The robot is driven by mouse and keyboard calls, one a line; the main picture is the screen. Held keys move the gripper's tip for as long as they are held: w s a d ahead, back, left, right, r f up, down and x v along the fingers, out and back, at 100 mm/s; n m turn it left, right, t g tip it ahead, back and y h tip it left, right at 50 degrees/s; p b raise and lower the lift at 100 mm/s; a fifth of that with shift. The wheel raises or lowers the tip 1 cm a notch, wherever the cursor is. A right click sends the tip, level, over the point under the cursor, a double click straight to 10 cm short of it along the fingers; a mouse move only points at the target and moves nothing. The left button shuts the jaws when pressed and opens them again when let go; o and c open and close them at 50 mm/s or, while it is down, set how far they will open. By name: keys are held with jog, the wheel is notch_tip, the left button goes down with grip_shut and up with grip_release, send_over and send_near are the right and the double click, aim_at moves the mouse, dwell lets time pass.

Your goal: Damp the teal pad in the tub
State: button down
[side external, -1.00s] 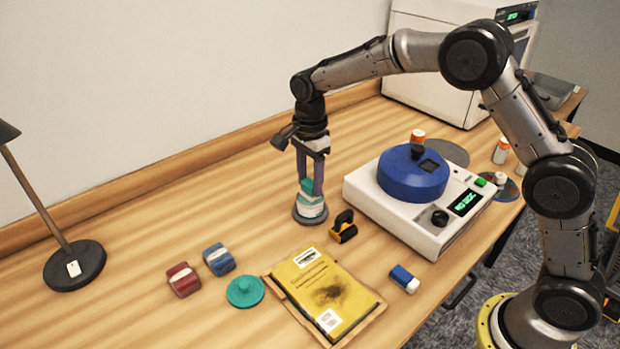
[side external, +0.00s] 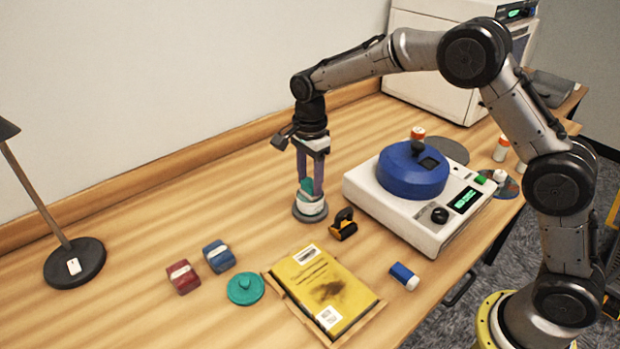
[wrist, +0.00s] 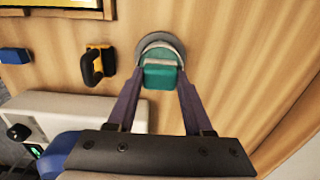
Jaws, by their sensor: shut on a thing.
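The teal pad (side external: 306,186) is held between the fingertips of my gripper (side external: 311,180). The gripper points straight down and is shut on it. The tub (side external: 311,217), small, round and grey, is directly below, and the pad's lower end appears to be at or inside its mouth. In the wrist view, the teal pad (wrist: 161,76) sits between the purple fingers, overlapping the near side of the tub (wrist: 150,42). The pad hides much of the tub's inside, and I cannot tell how deep it reaches. A teal lid (side external: 245,289) lies on the table.
Red (side external: 183,277) and blue (side external: 219,257) pads lie left of the lid. A black-and-yellow roller (side external: 343,225) stands close right of the tub. A yellow packet (side external: 322,285) lies in front. A white machine with a blue top (side external: 412,172) stands right.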

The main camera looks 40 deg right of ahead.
jog(key=shift+f, duration=0.25)
dwell(0.8)
jog(key=shift+r, duration=3.6)
